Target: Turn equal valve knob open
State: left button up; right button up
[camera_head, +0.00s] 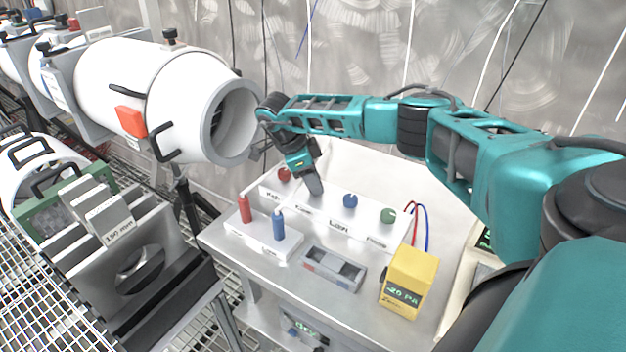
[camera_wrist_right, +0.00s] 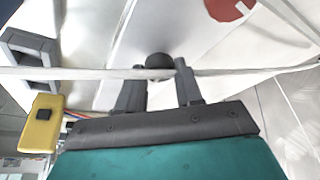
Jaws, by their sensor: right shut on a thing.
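My right gripper (camera_head: 314,187) reaches down over the valve panel (camera_head: 330,226) and hides the knob under it in the head view. The right wrist view shows a dark round knob (camera_wrist_right: 159,62) between the two fingertips of this gripper (camera_wrist_right: 159,72), which is shut on it. Its label in the head view is too small to read surely. On the same row, a red knob (camera_head: 283,174) is to the left, and a blue knob (camera_head: 350,200) and a green knob (camera_head: 388,215) are to the right. My left gripper is not in view.
A red handle (camera_head: 244,209) and a blue handle (camera_head: 278,226) stand on a white block in front. A grey tray (camera_head: 334,269) and a yellow gauge (camera_head: 408,281) are nearer. A white cylinder (camera_head: 120,85) with an open end is at the left.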

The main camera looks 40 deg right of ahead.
jog(key=shift+m, duration=0.6)
jog(key=shift+d, duration=0.1)
jog(key=o, duration=1)
jog(key=shift+o, duration=0.2)
jog(key=v, duration=1.3)
jog(key=shift+w+d, duration=0.2)
